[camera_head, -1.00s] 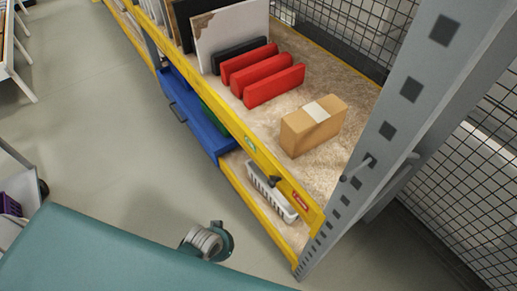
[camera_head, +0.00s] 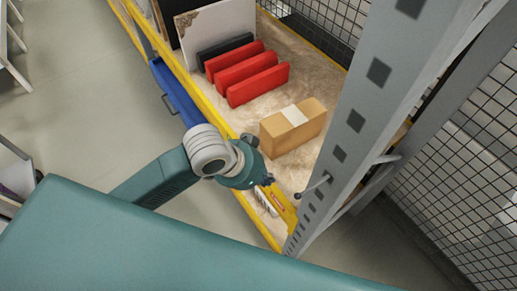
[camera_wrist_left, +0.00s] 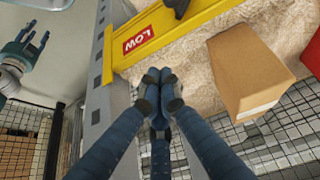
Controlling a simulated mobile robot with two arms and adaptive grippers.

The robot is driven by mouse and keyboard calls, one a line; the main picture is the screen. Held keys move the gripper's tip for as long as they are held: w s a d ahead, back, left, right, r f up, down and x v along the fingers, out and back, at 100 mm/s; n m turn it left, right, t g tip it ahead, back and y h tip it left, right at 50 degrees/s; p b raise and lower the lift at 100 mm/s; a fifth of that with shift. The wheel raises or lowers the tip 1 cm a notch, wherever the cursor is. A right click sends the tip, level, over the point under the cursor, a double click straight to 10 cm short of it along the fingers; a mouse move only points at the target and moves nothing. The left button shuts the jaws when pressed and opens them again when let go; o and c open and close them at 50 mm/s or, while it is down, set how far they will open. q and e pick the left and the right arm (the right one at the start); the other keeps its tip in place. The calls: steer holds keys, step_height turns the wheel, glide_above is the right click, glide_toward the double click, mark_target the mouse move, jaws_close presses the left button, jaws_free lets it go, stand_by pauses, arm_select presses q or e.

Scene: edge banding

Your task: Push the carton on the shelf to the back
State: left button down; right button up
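The brown carton (camera_head: 292,127) with a pale tape strip lies on the shelf board (camera_head: 305,165), near the right upright and set back from the front beam. It also shows in the left wrist view (camera_wrist_left: 245,72), right of the fingers. My left gripper (camera_head: 268,181) is at the yellow front beam, on the near side of the carton and apart from it. In the left wrist view its fingers (camera_wrist_left: 159,82) are drawn together with nothing between them. My right gripper (camera_wrist_left: 36,42) shows at the left edge of that view, fingers spread and empty, away from the shelf.
Several red and dark blocks (camera_head: 258,85) stand left of the carton. The grey perforated upright (camera_head: 340,150) rises close to the right of the carton and my left gripper. The yellow beam (camera_head: 215,110) edges the shelf front. Wire mesh (camera_head: 320,35) closes the back.

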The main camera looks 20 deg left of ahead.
arm_select(q)
steer(key=w+a+r+g+y, duration=0.1)
steer(key=w+a+r+y, duration=0.15)
steer(key=w+a, duration=0.55)
steer(key=shift+h, duration=0.35)
steer(key=p+x, duration=0.2)
steer(key=x, duration=0.7)
steer(key=shift+w, duration=0.15)
steer(key=shift+w+d+f+p, duration=0.1)
steer(key=shift+w+d+p, duration=0.25)
steer(key=shift+w, duration=0.05)
arm_select(e)
steer(key=r, duration=0.2)
steer(key=shift+w+d+r, duration=0.15)
steer(key=shift+d+r, duration=0.1)
steer(key=shift+r, duration=0.1)
